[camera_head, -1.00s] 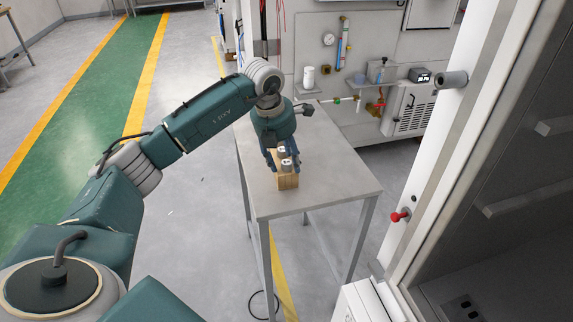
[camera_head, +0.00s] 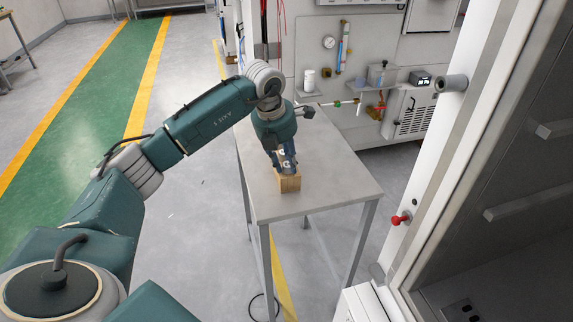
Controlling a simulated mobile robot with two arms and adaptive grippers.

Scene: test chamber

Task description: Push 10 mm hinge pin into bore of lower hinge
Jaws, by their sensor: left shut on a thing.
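My left gripper (camera_head: 286,168) points down over a small wooden block (camera_head: 290,185) on the grey table. It is shut on a small grey metal piece at the top of the block, which looks like a pin; the fingers hide most of it. A tall light door frame (camera_head: 440,160) stands at the right. It carries a grey cylindrical fitting (camera_head: 452,81) high up and a red-headed piece (camera_head: 400,218) lower down. I cannot make out a bore in the lower hinge. My right gripper is not in view.
The grey table (camera_head: 325,190) is otherwise bare around the block. A wall panel with a gauge (camera_head: 329,42), tubing and a shelf stands behind it. A dark cabinet interior (camera_head: 520,220) fills the right side. Open floor lies left of the table.

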